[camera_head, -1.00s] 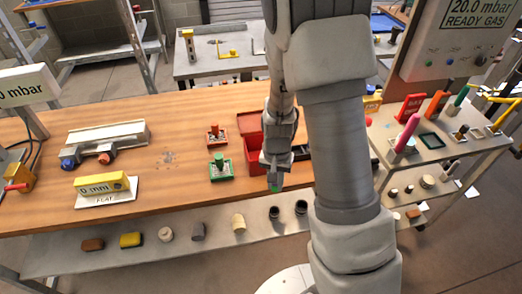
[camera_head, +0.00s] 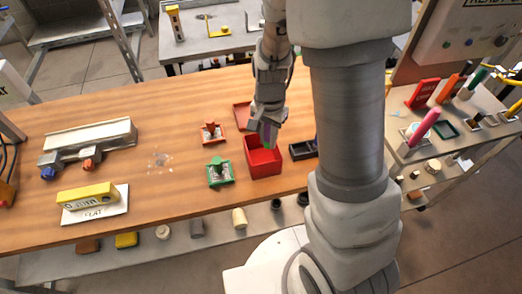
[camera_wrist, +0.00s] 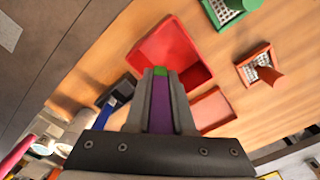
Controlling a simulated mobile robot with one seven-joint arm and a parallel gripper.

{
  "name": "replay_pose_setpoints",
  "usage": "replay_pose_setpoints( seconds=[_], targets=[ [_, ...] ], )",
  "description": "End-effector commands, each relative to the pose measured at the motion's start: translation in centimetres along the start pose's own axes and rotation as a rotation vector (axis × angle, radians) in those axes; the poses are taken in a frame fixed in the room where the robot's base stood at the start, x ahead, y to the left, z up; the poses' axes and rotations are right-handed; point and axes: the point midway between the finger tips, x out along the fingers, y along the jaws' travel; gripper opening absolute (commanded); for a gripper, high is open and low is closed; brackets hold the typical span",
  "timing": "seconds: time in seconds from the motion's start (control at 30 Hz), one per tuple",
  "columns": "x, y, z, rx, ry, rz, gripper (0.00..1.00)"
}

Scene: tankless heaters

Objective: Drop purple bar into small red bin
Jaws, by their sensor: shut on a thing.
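My gripper (camera_head: 267,124) is shut on the purple bar (camera_wrist: 161,105), which has a green end. The bar also shows in the head view (camera_head: 268,139), pointing down. The small red bin (camera_head: 264,167) stands open on the wooden table, directly below the gripper in the head view. In the wrist view the bin (camera_wrist: 195,63) lies beyond the fingertips, and the bar's green end overlaps its near side. I cannot tell whether the bar's tip is above the rim or inside it.
A flat red tray or lid (camera_head: 242,114) lies behind the bin. A black tray (camera_head: 303,150) stands to its right. A green holder (camera_head: 219,172) and a red holder (camera_head: 211,132) stand to its left. The table's front edge is close to the bin.

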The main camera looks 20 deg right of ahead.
Motion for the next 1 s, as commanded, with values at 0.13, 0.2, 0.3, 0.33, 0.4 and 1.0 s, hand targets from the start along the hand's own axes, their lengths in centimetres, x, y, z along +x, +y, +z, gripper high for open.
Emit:
replay_pose_setpoints(
  seconds=[0.13,0.2,0.3,0.33,0.4,1.0],
  targets=[
    [1.0,0.0,0.0,0.0,0.0,0.0,0.0],
    [1.7,0.0,0.0,0.0,0.0,0.0,0.0],
    [2.9,0.0,0.0,0.0,0.0,0.0,0.0],
    [3.2,0.0,0.0,0.0,0.0,0.0,0.0],
    [4.1,0.0,0.0,0.0,0.0,0.0,0.0],
    [5.9,0.0,0.0,-0.001,0.0,0.0,0.36]
  ],
)
